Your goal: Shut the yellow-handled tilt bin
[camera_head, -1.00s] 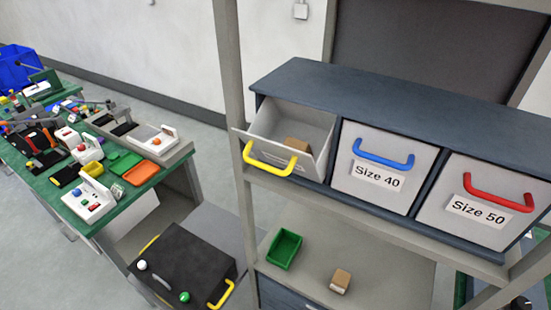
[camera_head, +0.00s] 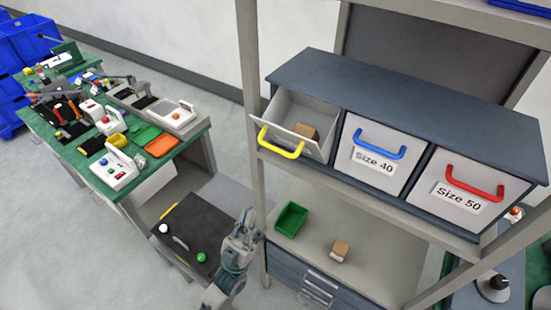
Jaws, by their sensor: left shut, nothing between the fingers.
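The yellow-handled tilt bin (camera_head: 312,113) is the left one of three bins in a dark blue-grey cabinet on the rack. Its front is tilted out and open, and a brown box (camera_head: 305,131) sits inside. Its yellow handle (camera_head: 279,147) faces me at the lower front. My left gripper (camera_head: 246,220) is shut and empty. It appears below and left of the bin, in front of the rack's left post, apart from the handle in the picture. My right gripper is not in view.
The blue-handled bin (camera_head: 371,158) and red-handled bin (camera_head: 461,197) are shut. The lower shelf (camera_head: 380,262) holds a green tray (camera_head: 291,219) and a small brown box (camera_head: 340,251). The rack's left post (camera_head: 252,100) stands beside the open bin. A cluttered green workbench (camera_head: 150,165) is at left.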

